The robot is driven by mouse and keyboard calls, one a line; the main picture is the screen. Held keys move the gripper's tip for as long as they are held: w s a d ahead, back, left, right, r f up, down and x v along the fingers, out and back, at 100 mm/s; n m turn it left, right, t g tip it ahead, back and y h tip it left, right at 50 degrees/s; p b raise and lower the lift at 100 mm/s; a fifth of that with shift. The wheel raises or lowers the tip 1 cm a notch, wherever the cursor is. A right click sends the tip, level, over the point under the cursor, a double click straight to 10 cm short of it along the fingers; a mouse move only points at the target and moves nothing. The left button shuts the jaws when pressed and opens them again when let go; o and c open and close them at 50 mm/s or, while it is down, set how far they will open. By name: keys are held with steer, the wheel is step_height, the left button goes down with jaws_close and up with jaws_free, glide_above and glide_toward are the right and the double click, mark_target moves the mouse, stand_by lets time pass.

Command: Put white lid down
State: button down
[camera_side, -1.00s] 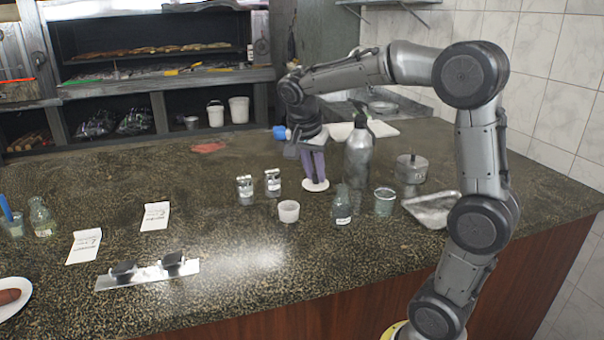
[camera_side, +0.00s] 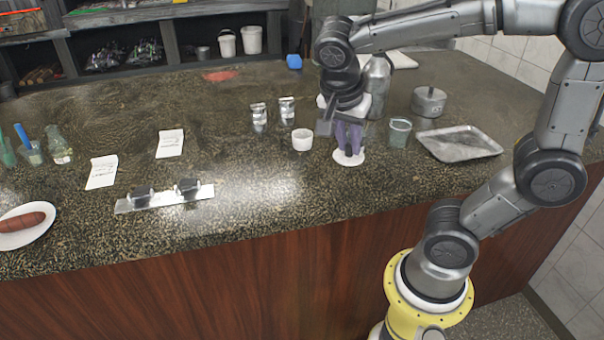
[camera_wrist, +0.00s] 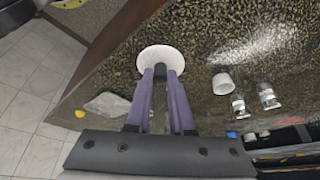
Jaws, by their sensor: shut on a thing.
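The white lid (camera_side: 348,158) is a flat round disc at the tips of my gripper (camera_side: 349,149), near the counter's front edge in the side view. My gripper points down, with its purple fingers shut on the lid. In the wrist view the lid (camera_wrist: 161,57) lies flat-on beyond the fingertips (camera_wrist: 163,70), which hide part of it. I cannot tell whether the lid touches the counter or hangs just above it. A small white cup (camera_side: 302,140) stands on the counter to the left of the lid; it also shows in the wrist view (camera_wrist: 222,83).
Two small silver-topped shakers (camera_side: 287,111) stand behind the cup. To the right are a glass jar (camera_side: 399,132), a metal tray (camera_side: 459,144) and a lidded metal pot (camera_side: 428,101). A metal bottle (camera_side: 377,88) stands behind my gripper. The counter front (camera_side: 270,190) is clear.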

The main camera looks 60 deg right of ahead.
steer(key=w+d+f, duration=0.1)
steer(key=w+f, duration=0.2)
steer(key=w, duration=0.1)
steer(key=w+d+f, duration=0.1)
steer(key=w+f, duration=0.2)
steer(key=w, duration=0.1)
steer(key=w+d+f, duration=0.1)
steer(key=w+f, duration=0.2)
steer(key=w, duration=0.1)
steer(key=shift+d, duration=0.3)
steer(key=shift+w+d+f, duration=0.1)
steer(key=shift+w+f, duration=0.1)
steer(key=shift+f, duration=0.75)
steer(key=shift+w+f, duration=0.15)
steer(key=shift+f, duration=0.75)
steer(key=shift+f, duration=0.2)
steer(key=c, duration=0.8)
jaws_free()
steer(key=shift+r, duration=0.15)
